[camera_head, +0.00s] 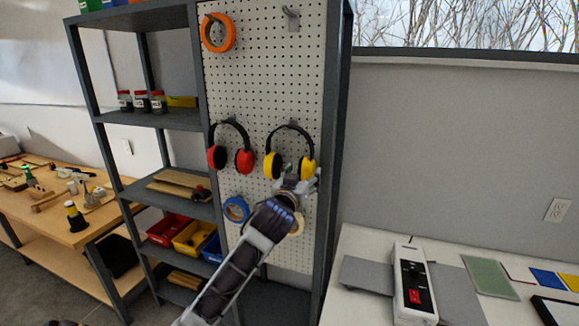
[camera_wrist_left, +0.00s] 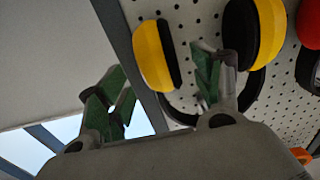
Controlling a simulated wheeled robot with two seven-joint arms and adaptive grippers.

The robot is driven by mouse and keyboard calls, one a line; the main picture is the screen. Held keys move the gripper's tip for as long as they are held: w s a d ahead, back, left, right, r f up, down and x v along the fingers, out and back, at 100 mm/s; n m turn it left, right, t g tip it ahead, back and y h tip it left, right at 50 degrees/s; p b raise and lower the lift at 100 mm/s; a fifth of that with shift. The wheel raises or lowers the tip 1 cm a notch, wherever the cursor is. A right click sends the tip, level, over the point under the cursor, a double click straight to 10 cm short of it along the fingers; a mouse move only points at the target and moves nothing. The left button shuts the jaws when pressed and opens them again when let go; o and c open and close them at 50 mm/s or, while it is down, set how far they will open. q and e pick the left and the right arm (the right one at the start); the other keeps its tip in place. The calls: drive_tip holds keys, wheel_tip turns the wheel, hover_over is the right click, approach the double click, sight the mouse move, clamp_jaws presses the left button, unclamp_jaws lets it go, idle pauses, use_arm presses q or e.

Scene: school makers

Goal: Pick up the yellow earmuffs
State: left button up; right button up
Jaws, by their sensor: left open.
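The yellow earmuffs (camera_head: 273,165) hang by their black headband from a hook on the white pegboard. Their two yellow cups hang apart with black inner pads. My left gripper (camera_head: 298,181) is at the lower right of them, in front of the right cup. In the left wrist view my gripper (camera_wrist_left: 158,90) is open and empty. One cup (camera_wrist_left: 153,55) shows between the lines of its two fingers, and the other cup (camera_wrist_left: 253,35) lies beyond the right finger. I cannot tell whether a finger touches them. My right gripper is not in view.
Red earmuffs (camera_head: 217,157) hang close to the left. An orange ring (camera_head: 218,32) and a blue tape roll (camera_head: 236,209) hang on the same pegboard (camera_head: 265,85). Grey shelves (camera_head: 165,120) stand left. A white table (camera_head: 365,243) is at the right.

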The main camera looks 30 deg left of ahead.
sight(304, 175)
use_arm(q)
drive_tip(key=shift+w, duration=0.1)
idle(0.3)
drive_tip(key=shift+p+x, duration=0.55)
drive_tip(key=shift+x, duration=0.9)
drive_tip(key=shift+f+p+x, duration=0.15)
drive_tip(key=shift+x, duration=0.45)
drive_tip(key=shift+f+p+x, duration=0.15)
drive_tip(key=shift+x, duration=0.4)
drive_tip(key=c, duration=1.2)
drive_tip(key=shift+c, duration=0.2)
drive_tip(key=shift+r, duration=0.1)
